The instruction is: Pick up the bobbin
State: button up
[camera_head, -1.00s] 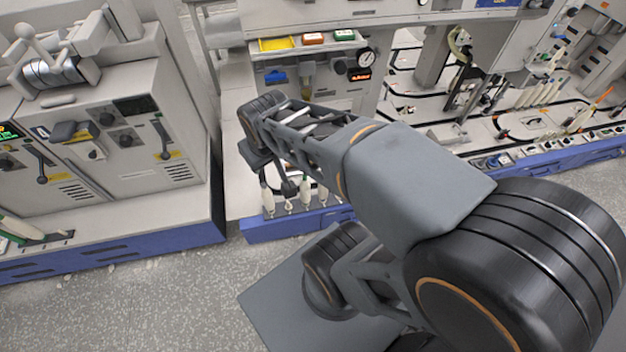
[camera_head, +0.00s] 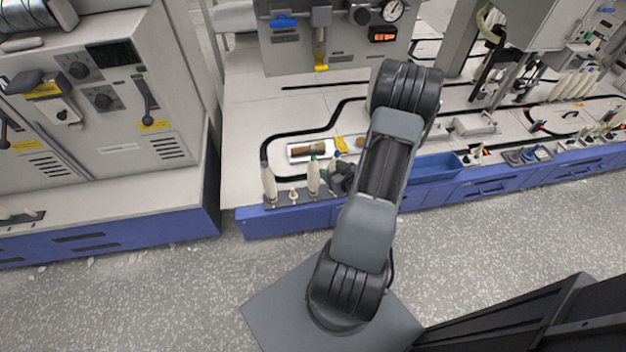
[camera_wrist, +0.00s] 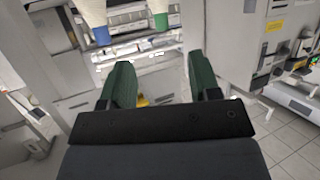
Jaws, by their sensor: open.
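A brown bobbin (camera_head: 308,149) appears to lie on its side in a small white tray (camera_head: 291,157) on the bench in the head view. Upright white bobbins stand on the bench's front edge, one at the left (camera_head: 268,184) and a green-tipped one (camera_head: 313,178) closer to my gripper (camera_head: 343,176). My gripper is small and partly hidden by my arm there, right of the tray. In the wrist view its two dark green fingers (camera_wrist: 160,62) are wide apart with nothing between them. A blue-ended white bobbin (camera_wrist: 96,18) and a green-ended one (camera_wrist: 160,12) show beyond the fingers, cut off at the top.
A blue bin (camera_head: 438,168) is right of my arm. A grey machine (camera_head: 105,95) stands at the left. The bench top left of the tray looks clear.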

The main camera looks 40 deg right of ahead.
aim_at(315, 158)
jog(key=b+x, duration=0.1)
jog(key=x, duration=0.6)
jog(key=shift+a+f, duration=0.1)
jog(key=shift+r+b+x, duration=0.15)
jog(key=shift+b+x, duration=0.25)
jog(key=shift+x, duration=1.15)
jog(key=shift+r+b+x, duration=0.1)
jog(key=shift+b+x, duration=0.3)
jog(key=shift+x, duration=1.2)
jog(key=shift+c, duration=0.2)
grip_shut()
